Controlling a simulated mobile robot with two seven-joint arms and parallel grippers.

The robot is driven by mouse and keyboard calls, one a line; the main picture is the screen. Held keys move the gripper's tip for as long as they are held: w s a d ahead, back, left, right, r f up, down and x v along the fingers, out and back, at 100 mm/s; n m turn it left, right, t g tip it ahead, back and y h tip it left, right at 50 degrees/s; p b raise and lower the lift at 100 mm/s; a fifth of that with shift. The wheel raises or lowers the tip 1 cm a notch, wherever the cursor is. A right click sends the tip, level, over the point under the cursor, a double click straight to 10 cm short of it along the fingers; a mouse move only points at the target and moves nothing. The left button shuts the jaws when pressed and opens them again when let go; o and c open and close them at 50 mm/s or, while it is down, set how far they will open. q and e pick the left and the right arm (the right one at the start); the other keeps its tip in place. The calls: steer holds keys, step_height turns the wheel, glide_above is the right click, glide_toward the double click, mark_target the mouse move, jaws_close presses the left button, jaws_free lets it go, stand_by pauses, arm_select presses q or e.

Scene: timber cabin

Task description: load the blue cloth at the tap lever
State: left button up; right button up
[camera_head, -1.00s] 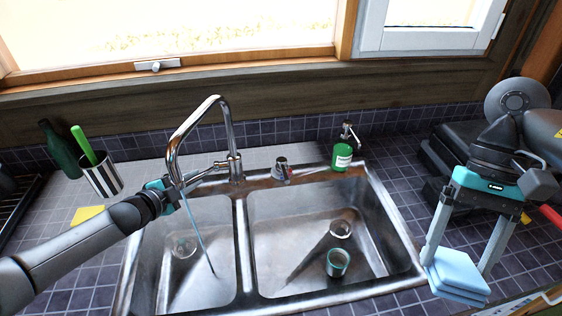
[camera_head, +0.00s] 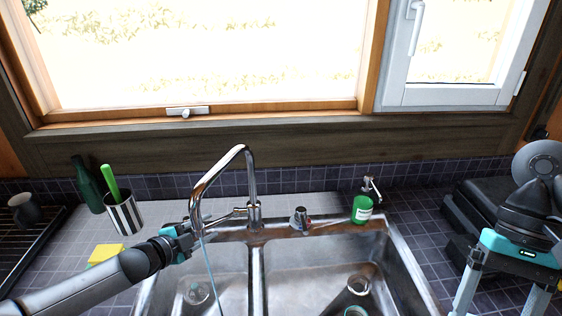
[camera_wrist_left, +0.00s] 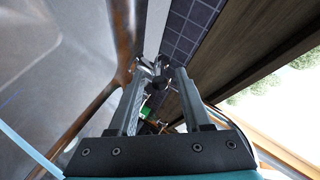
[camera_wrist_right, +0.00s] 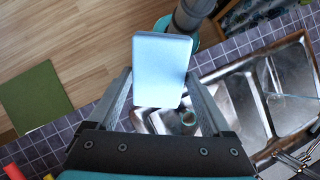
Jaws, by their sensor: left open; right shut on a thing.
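The chrome tap (camera_head: 253,190) stands behind the sink with a thin stream of water (camera_head: 212,275) running from its spout into the left basin. My left gripper (camera_head: 240,213) reaches in from the left behind the spout, its fingers pointing at the tap body, where the lever is hard to make out. In the left wrist view its two fingers are apart, with dark and chrome tap parts (camera_wrist_left: 157,72) beyond and between the tips. My right gripper (camera_wrist_right: 161,78) is shut on the folded pale blue cloth (camera_wrist_right: 162,60). In the head view the cloth is out of frame.
A green soap bottle (camera_head: 362,209) and a small knob (camera_head: 299,218) stand on the sink's back rim. A striped cup (camera_head: 124,214), a dark bottle (camera_head: 87,184) and a yellow sponge (camera_head: 106,252) are at left. A cup (camera_head: 356,311) lies in the right basin (camera_head: 320,268).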

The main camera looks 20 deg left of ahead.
arm_select(q)
steer(key=p+v, duration=0.2)
steer(key=v, duration=0.8)
steer(key=shift+p, duration=0.3)
arm_select(e)
steer(key=shift+r, duration=1.35)
